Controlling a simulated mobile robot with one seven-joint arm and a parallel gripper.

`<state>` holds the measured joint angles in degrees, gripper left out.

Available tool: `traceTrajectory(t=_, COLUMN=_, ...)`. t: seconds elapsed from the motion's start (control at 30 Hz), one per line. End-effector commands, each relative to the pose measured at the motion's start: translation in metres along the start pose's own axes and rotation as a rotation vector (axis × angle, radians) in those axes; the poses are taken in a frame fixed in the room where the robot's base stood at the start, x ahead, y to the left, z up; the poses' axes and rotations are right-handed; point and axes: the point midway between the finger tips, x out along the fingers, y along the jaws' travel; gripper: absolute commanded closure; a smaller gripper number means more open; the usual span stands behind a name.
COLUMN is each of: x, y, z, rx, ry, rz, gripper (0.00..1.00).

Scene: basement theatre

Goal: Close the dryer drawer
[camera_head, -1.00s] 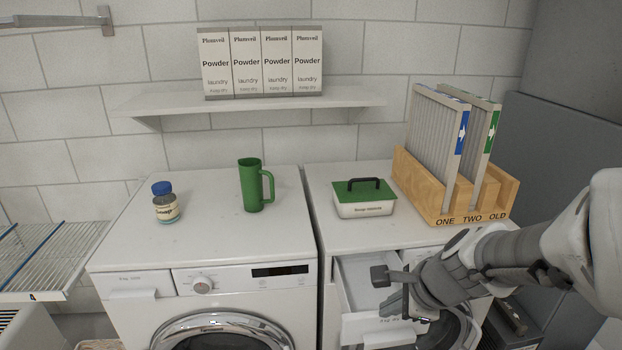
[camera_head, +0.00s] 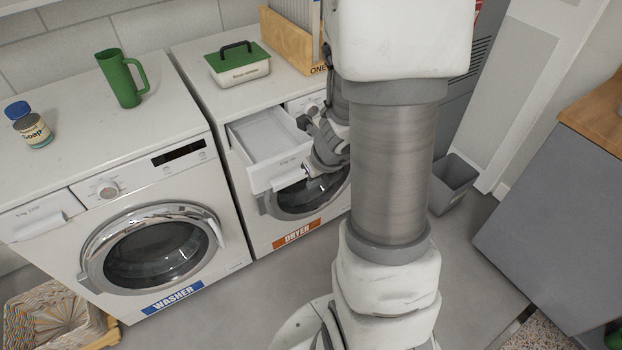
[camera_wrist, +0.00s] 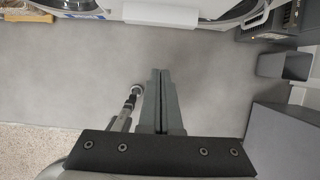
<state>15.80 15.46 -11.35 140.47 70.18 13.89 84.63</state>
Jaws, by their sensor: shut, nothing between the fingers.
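The dryer (camera_head: 245,215), a white front-loader with an orange DRYER label, stands right of the washer. Its drawer (camera_head: 268,137) is pulled out at the upper left of the front, and its empty-looking inside shows in the head view. My gripper (camera_head: 286,180) is in front of the drawer's right part, at about the height of its front panel. Its two dark fingers (camera_wrist: 160,78) are shut and empty in the wrist view. A white panel, apparently the drawer front (camera_wrist: 160,14), lies ahead of the fingertips. I cannot tell whether they touch. My arm hides the dryer's right side.
The washer (camera_head: 60,235) stands left, with a soap bottle (camera_head: 30,125) and green mug (camera_head: 122,78) on top. A green-lidded box (camera_head: 238,66) and wooden rack (camera_head: 287,42) are on the dryer. A basket (camera_head: 55,318) and grey bin (camera_head: 453,185) stand on the floor.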

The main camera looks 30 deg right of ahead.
Motion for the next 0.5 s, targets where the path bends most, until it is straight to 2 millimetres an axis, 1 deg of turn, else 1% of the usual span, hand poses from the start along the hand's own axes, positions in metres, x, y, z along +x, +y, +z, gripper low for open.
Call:
traceTrajectory(t=0.03, x=0.015, y=0.000, z=-0.003, rx=-0.001, ry=0.002, rz=0.001, gripper=1.00)
traceTrajectory(t=0.4, x=0.073, y=0.000, z=-0.003, rx=-0.002, ry=0.001, rz=0.001, gripper=1.00)
traceTrajectory(t=0.43, x=0.077, y=0.000, z=-0.002, rx=-0.002, ry=0.001, rz=0.001, gripper=1.00)
traceTrajectory(t=0.47, x=0.071, y=0.001, z=0.007, rx=-0.005, ry=0.000, rz=0.001, gripper=1.00)
traceTrajectory(t=0.5, x=0.072, y=0.001, z=0.014, rx=-0.005, ry=0.000, rz=0.001, gripper=1.00)
